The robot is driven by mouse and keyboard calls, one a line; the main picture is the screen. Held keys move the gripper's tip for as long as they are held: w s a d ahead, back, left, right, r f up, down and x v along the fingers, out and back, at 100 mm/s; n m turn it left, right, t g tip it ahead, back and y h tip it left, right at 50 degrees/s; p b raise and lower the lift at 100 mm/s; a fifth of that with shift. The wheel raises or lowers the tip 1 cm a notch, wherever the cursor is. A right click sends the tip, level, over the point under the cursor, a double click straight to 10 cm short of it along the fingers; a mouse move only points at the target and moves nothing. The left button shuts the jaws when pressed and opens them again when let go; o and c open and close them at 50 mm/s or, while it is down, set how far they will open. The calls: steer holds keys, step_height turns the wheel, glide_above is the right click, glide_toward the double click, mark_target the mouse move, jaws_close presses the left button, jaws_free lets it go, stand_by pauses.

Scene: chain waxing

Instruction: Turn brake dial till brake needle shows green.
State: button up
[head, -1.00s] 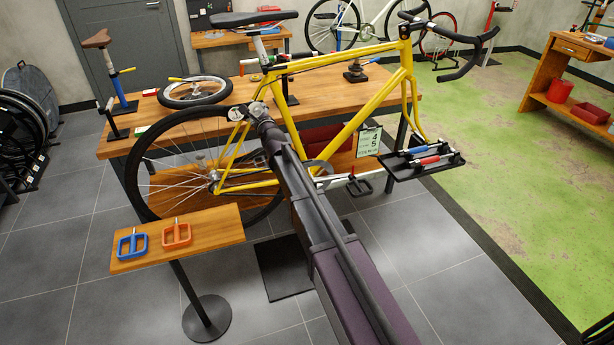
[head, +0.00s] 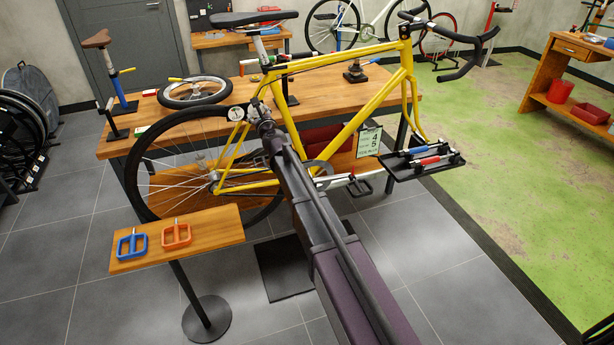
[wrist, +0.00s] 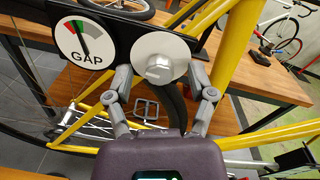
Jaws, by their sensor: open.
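In the wrist view, a round white gauge (wrist: 83,43) marked GAP sits at the upper left on a black plate. Its black needle (wrist: 83,38) leans a little left of upright, at the green part of the scale, with red to its left; the exact reading is hard to tell. Beside it is a silver dial (wrist: 148,48) with a raised central knob (wrist: 159,68). My gripper (wrist: 161,78) is open, with one finger on each side of the knob; contact is not clear. In the head view, the gauge (head: 236,114) is small and my gripper (head: 262,112) hides the dial.
The yellow bike frame (head: 345,125) runs close beside my gripper, with its rear wheel (head: 150,165) below left. A wooden bench (head: 330,92) stands behind. A small stand (head: 215,225) with blue and orange pedals is at the front left. A tool tray (head: 400,172) hangs to the right.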

steer(key=s+d+r+n+g+y+p, duration=0.1)
steer(key=s+d+n+g+y+p, duration=0.15)
steer(key=s+n, duration=0.55)
steer(key=s+d+n+g+y+p, duration=0.1)
steer(key=s+d+n+g+p, duration=0.25)
steer(key=s, duration=0.75)
steer(key=s+d+f+n+g+h+p, duration=0.3)
steer(key=s+d+f+n+g+p, duration=0.1)
steer(key=s+d+n, duration=0.4)
steer(key=shift+s+d+n+g+h+p, duration=0.15)
steer(key=shift+s+n+g+h+p, duration=0.2)
steer(key=shift+s+n+g+p, duration=0.9)
steer(key=shift+s+n+t+b, duration=0.1)
steer(key=shift+n+t+b, duration=0.15)
steer(key=shift+n+b, duration=0.3)
